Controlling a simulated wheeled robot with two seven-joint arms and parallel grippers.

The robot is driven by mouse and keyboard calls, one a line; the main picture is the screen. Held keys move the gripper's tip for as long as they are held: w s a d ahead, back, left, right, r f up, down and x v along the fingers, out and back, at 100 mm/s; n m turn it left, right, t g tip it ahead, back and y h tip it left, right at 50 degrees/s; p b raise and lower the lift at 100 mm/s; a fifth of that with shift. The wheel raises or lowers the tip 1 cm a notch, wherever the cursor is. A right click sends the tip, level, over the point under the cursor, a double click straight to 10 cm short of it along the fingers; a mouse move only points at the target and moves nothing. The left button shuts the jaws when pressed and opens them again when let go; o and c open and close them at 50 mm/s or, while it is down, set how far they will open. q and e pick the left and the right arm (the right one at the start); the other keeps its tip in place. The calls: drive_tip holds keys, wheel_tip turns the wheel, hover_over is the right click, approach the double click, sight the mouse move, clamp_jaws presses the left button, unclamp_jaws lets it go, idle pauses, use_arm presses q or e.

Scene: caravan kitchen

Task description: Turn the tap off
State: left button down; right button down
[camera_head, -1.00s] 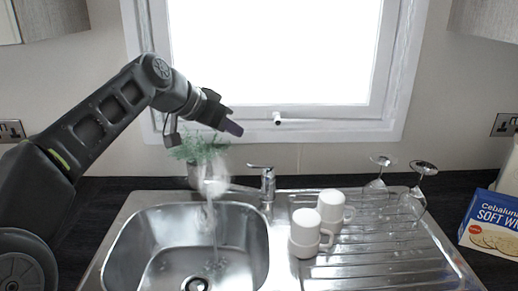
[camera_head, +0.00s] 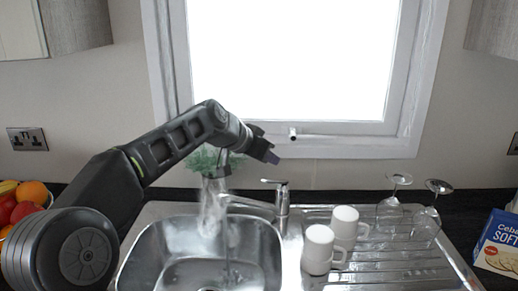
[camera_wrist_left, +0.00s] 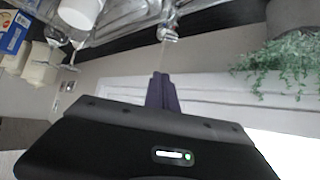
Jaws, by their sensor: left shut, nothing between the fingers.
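The chrome tap (camera_head: 282,205) stands behind the sink, its lever handle (camera_head: 273,182) on top pointing left. Its spout reaches left over the basin, and water (camera_head: 226,250) runs down from it. My left gripper (camera_head: 270,157) is above and a little behind the tap handle, apart from it, with its purple fingers shut and empty. In the left wrist view, the fingers (camera_wrist_left: 161,92) point toward the tap (camera_wrist_left: 168,34), with a gap between. My right gripper is not in view.
The steel sink basin (camera_head: 178,279) is below. Two white mugs (camera_head: 318,250) stand right of the tap on the drainer, with upturned glasses (camera_head: 389,211) beyond. A plant (camera_head: 212,162) stands behind the sink, by the window (camera_head: 290,60). A cracker box (camera_head: 499,244) is at right.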

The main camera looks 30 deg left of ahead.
sight(265, 180)
use_arm(q)
drive_tip(key=f, duration=0.1)
drive_tip(key=s+f, duration=0.1)
drive_tip(key=f, duration=0.1)
drive_tip(key=shift+s+a, duration=0.25)
drive_tip(key=shift+s, duration=0.1)
drive_tip(key=shift+f, duration=0.3)
drive_tip(key=f+t+b, duration=0.1)
drive_tip(key=b, duration=0.5)
drive_tip(key=s+f+b, duration=0.1)
drive_tip(key=b, duration=0.4)
drive_tip(key=s+f+t+b, duration=0.1)
drive_tip(key=b, duration=0.5)
drive_tip(key=shift+s+a+f+t+h+b, duration=0.2)
drive_tip(key=shift+a+f+t+h+b, duration=0.1)
drive_tip(key=shift+f+h, duration=0.1)
drive_tip(key=shift+f, duration=0.1)
